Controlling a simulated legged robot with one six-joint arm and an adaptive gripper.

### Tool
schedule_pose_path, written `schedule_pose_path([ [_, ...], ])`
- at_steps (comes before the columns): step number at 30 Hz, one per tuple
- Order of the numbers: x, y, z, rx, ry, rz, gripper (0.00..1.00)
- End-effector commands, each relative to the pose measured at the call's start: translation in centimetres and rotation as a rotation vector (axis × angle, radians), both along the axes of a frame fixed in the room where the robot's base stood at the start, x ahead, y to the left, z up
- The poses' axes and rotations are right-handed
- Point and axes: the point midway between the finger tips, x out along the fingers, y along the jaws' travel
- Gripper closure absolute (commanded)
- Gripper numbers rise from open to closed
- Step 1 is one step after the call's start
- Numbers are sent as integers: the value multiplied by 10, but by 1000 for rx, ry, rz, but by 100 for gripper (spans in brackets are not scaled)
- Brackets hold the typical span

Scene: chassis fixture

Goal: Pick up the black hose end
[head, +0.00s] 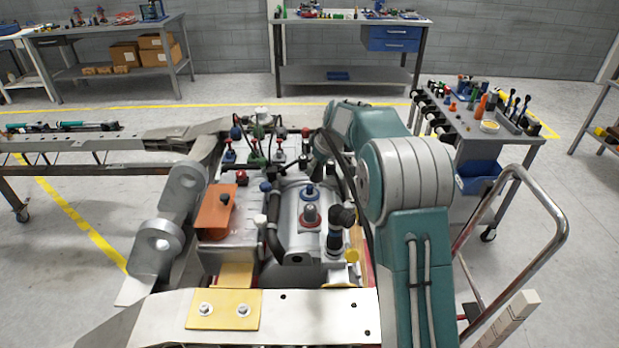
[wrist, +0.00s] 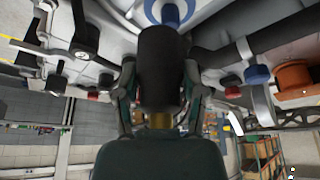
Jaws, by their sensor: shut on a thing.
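The black hose end (wrist: 161,65) is a dark cylinder in the middle of the wrist view, with a brass-coloured part below it. My gripper (wrist: 160,80) has one finger on each side of it and is shut on it. Beyond its far end is a port with a blue ring (wrist: 150,12) on the pale chassis; I cannot tell whether the two touch. In the head view my teal arm reaches over the right of the chassis, and I cannot make out the gripper or hose end clearly.
The chassis machinery (head: 318,268) carries an orange block (head: 215,212), several coloured knobs and a black pipe (head: 274,220). A tool cart (head: 468,128) stands to the right. Workbenches line the back wall, with open floor between.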

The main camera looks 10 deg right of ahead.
Motion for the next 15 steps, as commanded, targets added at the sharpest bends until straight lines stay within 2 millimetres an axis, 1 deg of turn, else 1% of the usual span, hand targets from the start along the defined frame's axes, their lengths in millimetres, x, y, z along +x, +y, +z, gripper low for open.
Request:
schedule_pose_path([
  [1, -1, -7, 10, 0, -5, -2, 100],
  [7, -6, -32, 40, 0, -4, -2, 100],
  [15, -18, -80, 60, 1, -3, -4, 100],
])
